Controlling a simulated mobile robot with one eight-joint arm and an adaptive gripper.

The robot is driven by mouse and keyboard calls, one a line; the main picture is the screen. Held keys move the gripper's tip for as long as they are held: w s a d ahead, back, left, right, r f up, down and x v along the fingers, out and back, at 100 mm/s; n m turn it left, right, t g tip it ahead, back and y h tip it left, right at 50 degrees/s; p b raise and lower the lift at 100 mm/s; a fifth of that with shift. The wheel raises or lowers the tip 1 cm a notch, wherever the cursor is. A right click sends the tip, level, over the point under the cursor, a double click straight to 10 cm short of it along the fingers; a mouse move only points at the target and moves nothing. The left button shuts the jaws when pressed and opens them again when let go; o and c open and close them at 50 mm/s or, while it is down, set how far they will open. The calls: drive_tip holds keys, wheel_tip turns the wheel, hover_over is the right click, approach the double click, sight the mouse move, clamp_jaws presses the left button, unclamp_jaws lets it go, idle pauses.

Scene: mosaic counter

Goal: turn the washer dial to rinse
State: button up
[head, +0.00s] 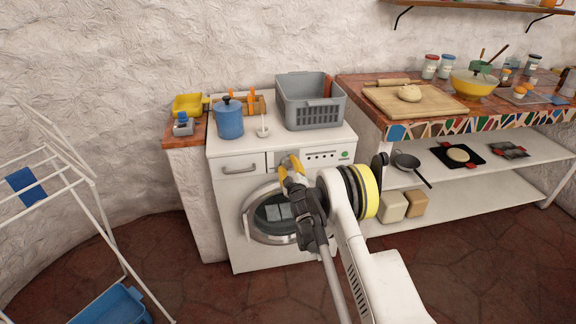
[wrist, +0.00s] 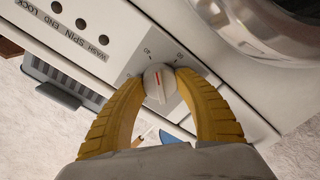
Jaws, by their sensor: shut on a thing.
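The washer (head: 232,200) is a white front-loader with a round glass door (head: 272,213) that looks shut. Its dial (wrist: 158,82) is a small pale knob with a red line, on a grey panel with small labels around it that I cannot read for certain. My gripper (head: 291,166) is at the upper front of the washer and hides the dial in the head view. In the wrist view the yellow fingers of my gripper (wrist: 160,90) are shut on the dial, one on each side. Printed words WASH, SPIN, END and LOCK stand beside dark round lights (wrist: 81,24).
On the washer top are a blue pot (head: 229,119) and a grey basket (head: 311,102). A drying rack (head: 60,165) stands at left. A counter with a mosaic edge (head: 470,127) and a lower shelf (head: 500,165) is at right.

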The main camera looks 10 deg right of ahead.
drive_tip(key=m, duration=0.5)
drive_tip(key=shift+r+m, duration=0.1)
drive_tip(key=shift+m, duration=0.2)
drive_tip(key=m, duration=1)
drive_tip(key=shift+m, duration=0.4)
drive_tip(key=m, duration=0.5)
drive_tip(key=o, duration=1.3)
drive_tip(key=shift+c, duration=0.2)
drive_tip(key=s, duration=0.7)
drive_tip(key=shift+s, duration=0.25)
